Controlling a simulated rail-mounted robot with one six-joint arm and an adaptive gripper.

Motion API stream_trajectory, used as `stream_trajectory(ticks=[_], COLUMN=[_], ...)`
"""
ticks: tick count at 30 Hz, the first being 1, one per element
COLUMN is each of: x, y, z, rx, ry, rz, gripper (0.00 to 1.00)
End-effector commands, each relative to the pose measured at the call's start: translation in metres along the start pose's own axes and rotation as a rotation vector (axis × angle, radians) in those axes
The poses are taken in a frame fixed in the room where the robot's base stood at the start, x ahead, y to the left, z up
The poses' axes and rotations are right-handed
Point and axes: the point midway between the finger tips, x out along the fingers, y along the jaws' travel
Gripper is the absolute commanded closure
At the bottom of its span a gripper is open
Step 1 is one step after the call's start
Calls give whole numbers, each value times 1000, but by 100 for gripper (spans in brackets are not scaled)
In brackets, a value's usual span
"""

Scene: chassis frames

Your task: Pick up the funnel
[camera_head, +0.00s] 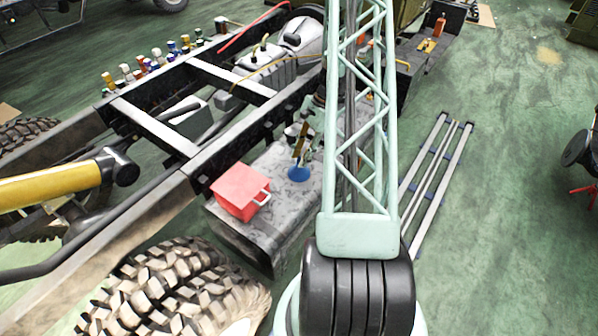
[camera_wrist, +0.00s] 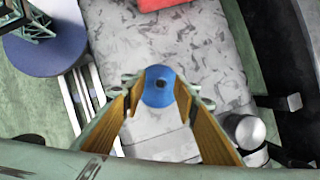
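The blue funnel (camera_head: 299,174) stands on the grey, scuffed top of a box-shaped tank (camera_head: 283,222) beside the chassis frame. My gripper (camera_head: 299,160) points down just above or at the funnel in the head view. In the wrist view, the funnel (camera_wrist: 160,97) appears round with a dark centre hole, lying between the two tan-padded fingers of my gripper (camera_wrist: 159,84). The fingers are spread apart, with their tips near the funnel's two sides. I cannot tell whether they touch it.
A red box (camera_head: 240,191) with a pale handle sits left of the funnel on the same top. The chassis rail (camera_head: 160,215) runs alongside, with a large tyre (camera_head: 170,290) in front. Several coloured bottles (camera_head: 150,62) stand on the far rail. Light rails (camera_head: 437,178) lie on the floor to the right.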

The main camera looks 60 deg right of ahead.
Motion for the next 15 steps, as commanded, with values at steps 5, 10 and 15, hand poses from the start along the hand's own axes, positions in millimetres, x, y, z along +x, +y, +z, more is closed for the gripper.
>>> stream_trajectory(ticks=[5,10,15], x=[15,18,17], y=[0,0,0], z=[0,0,0], rx=[-1,-1,0], ry=[-1,0,0], rz=[0,-1,-1], gripper=[72,72,72])
